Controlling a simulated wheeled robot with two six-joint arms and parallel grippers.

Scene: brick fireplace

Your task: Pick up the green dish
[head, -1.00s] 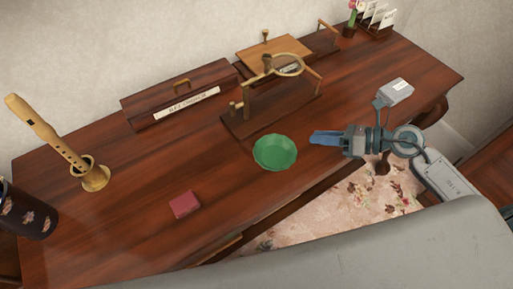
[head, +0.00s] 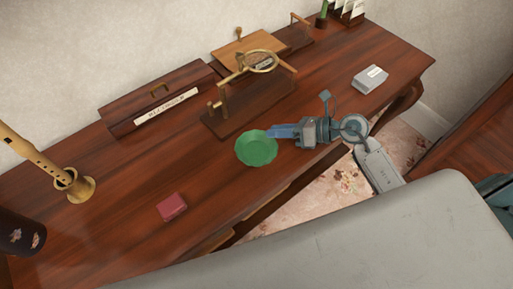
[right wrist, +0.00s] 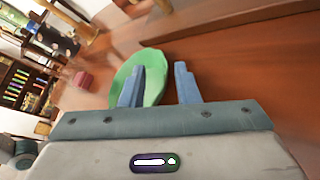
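The green dish (head: 256,150) is a shallow round bowl on the wooden desk, near its front edge. My right gripper (head: 274,131) comes in from the right, its blue fingertips at the dish's upper right rim. In the right wrist view, the dish (right wrist: 153,62) shows behind and beside the left finger, while the right finger stands over bare desk. The fingers of the gripper (right wrist: 160,80) are apart with a gap between them, and the dish's near rim reaches into that gap. I cannot tell whether they touch the dish. My left gripper is out of view.
A wooden stand with a brass ring (head: 248,100) is just behind the dish. A small red box (head: 171,206) lies at front left, a grey box (head: 370,79) at right. A recorder in a brass holder (head: 80,187) and a dark cylinder (head: 20,234) stand at left.

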